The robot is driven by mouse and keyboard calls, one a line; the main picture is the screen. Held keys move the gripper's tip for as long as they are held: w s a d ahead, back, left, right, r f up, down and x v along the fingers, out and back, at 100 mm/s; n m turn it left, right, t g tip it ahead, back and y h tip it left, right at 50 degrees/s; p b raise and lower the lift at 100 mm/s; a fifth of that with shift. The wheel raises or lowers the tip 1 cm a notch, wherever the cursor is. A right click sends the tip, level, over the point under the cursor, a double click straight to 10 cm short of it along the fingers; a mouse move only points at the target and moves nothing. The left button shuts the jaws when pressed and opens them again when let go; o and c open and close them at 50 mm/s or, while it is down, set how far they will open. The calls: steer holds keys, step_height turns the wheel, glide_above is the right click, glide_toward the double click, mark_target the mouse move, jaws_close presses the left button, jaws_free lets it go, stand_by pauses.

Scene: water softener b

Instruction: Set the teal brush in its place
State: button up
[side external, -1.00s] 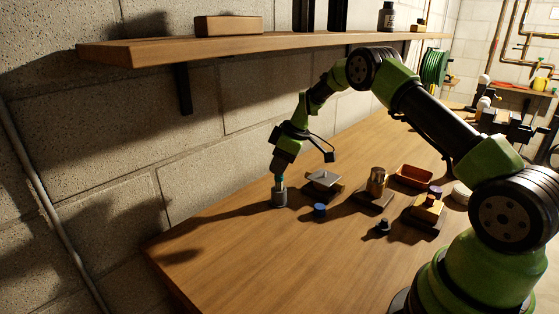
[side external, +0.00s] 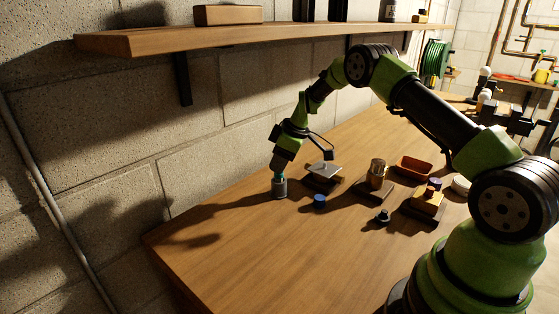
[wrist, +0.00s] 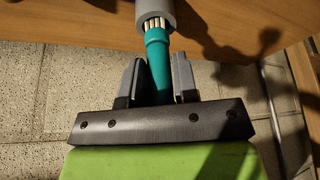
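The teal brush (wrist: 158,62) is between the two fingers of my gripper (wrist: 158,75) in the wrist view, and they appear closed on its handle. Its pale bristles point into the mouth of a grey cylindrical cup (wrist: 154,12), with a short length of bristle still showing at the rim. In the side view the grey cup (side external: 279,188) stands on the wooden table, and my gripper (side external: 281,172) is directly above it. Only a sliver of teal shows there. The bristle tips are hidden inside the cup.
Right of the cup are a block with a grey plate (side external: 324,168), a blue cap (side external: 319,202), a brass cylinder (side external: 377,174), a dark green knob (side external: 383,216) and an orange tray (side external: 415,167). A shelf (side external: 140,41) runs above. The front left table is clear.

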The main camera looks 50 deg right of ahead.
steer(key=o, duration=0.3)
steer(key=shift+o, duration=0.2)
steer(key=v, duration=1)
steer(key=s+a+r+m+t+h, duration=0.15)
steer(key=s+a+r+m, duration=0.35)
steer(key=s+a+r, duration=0.85)
steer(key=s+a+m+t+y, duration=0.1)
steer(key=s+a+m, duration=0.3)
steer(key=s, duration=0.8)
steer(key=shift+s+r+m+t, duration=0.35)
steer(key=shift+m, duration=0.15)
